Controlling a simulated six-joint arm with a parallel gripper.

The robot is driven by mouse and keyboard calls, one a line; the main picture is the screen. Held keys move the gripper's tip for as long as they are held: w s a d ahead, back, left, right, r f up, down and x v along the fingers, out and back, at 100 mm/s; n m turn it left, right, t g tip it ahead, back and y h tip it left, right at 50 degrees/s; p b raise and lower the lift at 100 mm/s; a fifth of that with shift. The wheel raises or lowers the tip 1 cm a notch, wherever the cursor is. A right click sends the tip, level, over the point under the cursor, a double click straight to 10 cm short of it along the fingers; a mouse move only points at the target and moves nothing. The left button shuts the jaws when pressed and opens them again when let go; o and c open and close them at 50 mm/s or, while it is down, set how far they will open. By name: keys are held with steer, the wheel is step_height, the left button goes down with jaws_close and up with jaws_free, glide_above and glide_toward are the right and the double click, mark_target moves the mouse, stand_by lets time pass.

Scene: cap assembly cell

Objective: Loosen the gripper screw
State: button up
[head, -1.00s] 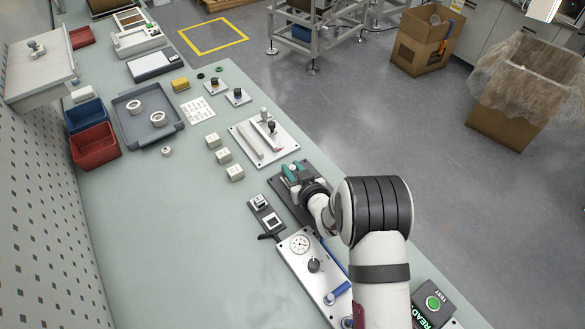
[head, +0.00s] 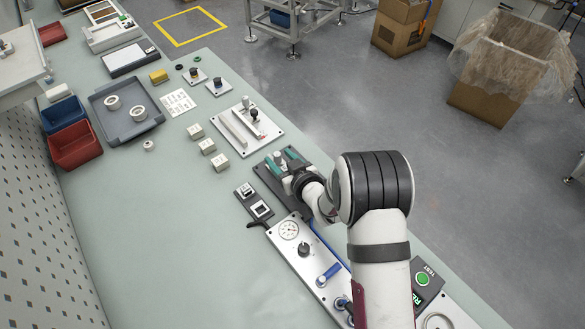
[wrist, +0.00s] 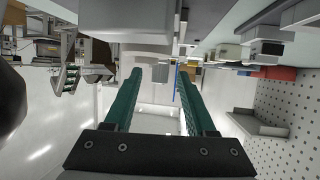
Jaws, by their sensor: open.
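My gripper (head: 282,158) has two teal fingers and is over the dark plate (head: 264,179) at the right edge of the bench. In the wrist view my gripper (wrist: 160,73) shows its fingers apart, with a gap between them. A small pale post (head: 279,157) shows between or just behind the fingers in the head view; I cannot tell whether it is the gripper screw, or whether a finger touches it. My wrist hides part of the plate.
Several pale blocks (head: 220,162) stand to the left. The bench's left middle is clear.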

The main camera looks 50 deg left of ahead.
steer(key=v, duration=1.3)
steer(key=shift+d, duration=0.25)
steer(key=shift+r, duration=0.1)
steer(key=s+a+r+m+t+h, duration=0.2)
steer(key=a+m+t, duration=0.2)
steer(key=a+t, duration=0.3)
steer(key=s+f+m+t+h, duration=0.2)
steer(key=s+m+h, duration=0.1)
steer(key=s+m, duration=0.3)
steer(key=shift+n, duration=0.5)
steer(key=x, duration=0.9)
steer(key=f+x, duration=0.1)
steer(key=x, duration=0.4)
steer(key=shift+s+d, duration=0.1)
steer(key=shift+d, duration=0.05)
jaws_close()
